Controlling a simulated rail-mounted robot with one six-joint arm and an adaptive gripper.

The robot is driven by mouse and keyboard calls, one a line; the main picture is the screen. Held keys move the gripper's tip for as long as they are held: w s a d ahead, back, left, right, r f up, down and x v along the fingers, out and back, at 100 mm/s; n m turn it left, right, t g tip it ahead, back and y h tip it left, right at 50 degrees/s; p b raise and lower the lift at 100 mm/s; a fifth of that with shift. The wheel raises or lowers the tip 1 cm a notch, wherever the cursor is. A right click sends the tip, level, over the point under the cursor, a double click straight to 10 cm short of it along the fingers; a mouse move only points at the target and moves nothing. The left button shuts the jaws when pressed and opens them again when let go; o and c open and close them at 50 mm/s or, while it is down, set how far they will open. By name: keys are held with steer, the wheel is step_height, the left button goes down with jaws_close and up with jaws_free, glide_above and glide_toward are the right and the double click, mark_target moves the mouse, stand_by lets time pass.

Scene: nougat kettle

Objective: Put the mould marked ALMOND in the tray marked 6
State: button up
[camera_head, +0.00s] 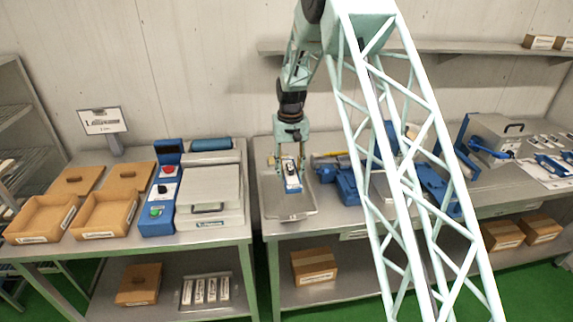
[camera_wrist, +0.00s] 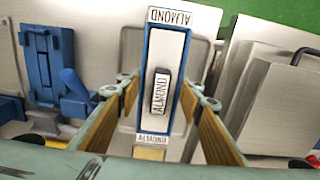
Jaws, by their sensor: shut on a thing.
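The mould marked ALMOND (camera_wrist: 162,62) is a long blue frame with a pale inside and ALMOND labels on its ends and middle. My gripper (camera_wrist: 159,97) is shut on its long sides, with one tan finger pad on each side. In the head view my gripper (camera_head: 289,168) points down with the mould (camera_head: 293,186) under it, over a shallow grey metal tray (camera_head: 298,210). I cannot tell whether the mould touches that tray. No number 6 is readable; the labels on two tan open boxes (camera_head: 40,238) (camera_head: 97,234) are too small to read.
A control box (camera_head: 160,190) with red and green buttons and a metal-lidded machine (camera_head: 210,195) stand left of the mould. Blue clamps (camera_head: 345,185) are close on its right. A gap separates the two tables. A cardboard box (camera_head: 314,267) sits on the lower shelf.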

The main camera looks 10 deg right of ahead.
steer(key=w+p, duration=0.1)
steer(key=w, duration=0.1)
steer(key=w+f+p, duration=0.1)
steer(key=w, duration=0.1)
steer(key=shift+w, duration=0.15)
steer(key=shift+w+f+p, duration=0.25)
steer(key=shift+w+f, duration=0.05)
steer(key=shift+w, duration=0.3)
steer(key=shift+w+f+p, duration=0.25)
steer(key=shift+w, duration=0.3)
steer(key=shift+f, duration=0.2)
steer(key=shift+f+b, duration=0.6)
steer(key=shift+f, duration=1.7)
steer(key=shift+f+b, duration=1.05)
steer(key=shift+f, duration=0.85)
steer(key=shift+f+b, duration=0.6)
steer(key=shift+b, duration=0.4)
steer(key=o, duration=1.2)
